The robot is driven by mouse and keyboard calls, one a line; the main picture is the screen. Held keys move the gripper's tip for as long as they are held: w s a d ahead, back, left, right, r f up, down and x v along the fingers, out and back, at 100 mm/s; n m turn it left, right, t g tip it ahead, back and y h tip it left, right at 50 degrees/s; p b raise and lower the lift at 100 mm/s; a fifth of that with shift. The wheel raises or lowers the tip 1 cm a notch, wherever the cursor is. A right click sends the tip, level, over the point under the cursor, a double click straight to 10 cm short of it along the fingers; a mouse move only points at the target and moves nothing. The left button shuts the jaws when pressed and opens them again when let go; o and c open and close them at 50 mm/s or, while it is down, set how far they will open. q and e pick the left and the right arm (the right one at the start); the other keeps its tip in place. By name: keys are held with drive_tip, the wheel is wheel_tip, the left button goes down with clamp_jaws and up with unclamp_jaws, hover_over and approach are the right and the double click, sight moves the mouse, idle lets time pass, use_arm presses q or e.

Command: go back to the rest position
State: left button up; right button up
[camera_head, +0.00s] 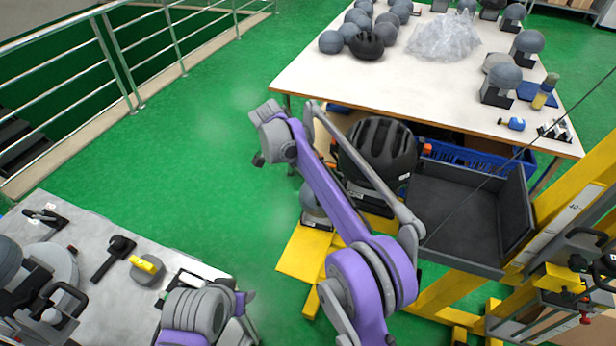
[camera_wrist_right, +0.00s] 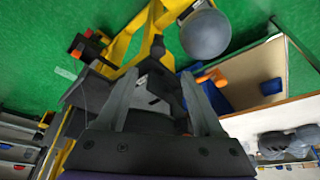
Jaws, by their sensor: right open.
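My right arm reaches up from the bottom middle of the head view, and its gripper cannot be made out there. In the right wrist view my right gripper (camera_wrist_right: 160,75) is open, its two grey fingers apart. A dark object shows between and beyond the fingers; I cannot tell what it is or whether they touch it. In the head view a black helmet (camera_head: 378,150) sits just behind my right arm, in front of the white table. My left arm shows only as purple and grey links at the bottom left; its gripper is not in view.
The yellow tower frame (camera_head: 566,222) with a dark grey tray (camera_head: 458,215) stands at the right. A grey ball (camera_wrist_right: 205,34) shows in the wrist view. The white table (camera_head: 440,90) holds several headforms. A grey bench (camera_head: 90,232) with tools is lower left. Green floor is clear between.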

idle(0.4)
drive_tip(key=s+d+r+n+y, duration=0.1)
drive_tip(key=s+d+r+n, duration=0.1)
drive_tip(key=s+d, duration=0.35)
drive_tip(key=s+d+r+n+t+y, duration=0.1)
drive_tip(key=s+d+r+n, duration=0.1)
drive_tip(key=s+d, duration=0.3)
drive_tip(key=s+d+r+n+y, duration=0.1)
drive_tip(key=s+d+r+n, duration=0.25)
drive_tip(key=d, duration=0.35)
drive_tip(key=s+d+f+n+t, duration=0.1)
drive_tip(key=s+d+f, duration=0.1)
drive_tip(key=s, duration=0.5)
drive_tip(key=s+d+f+n, duration=0.2)
drive_tip(key=s+f, duration=0.3)
drive_tip(key=s, duration=0.2)
drive_tip(key=s+d+f+n+t+y, duration=0.1)
drive_tip(key=s+d+f+n, duration=0.1)
drive_tip(key=s, duration=0.5)
drive_tip(key=shift+d+f+t, duration=0.3)
drive_tip(key=shift+d+f, duration=0.25)
drive_tip(key=shift+f, duration=0.1)
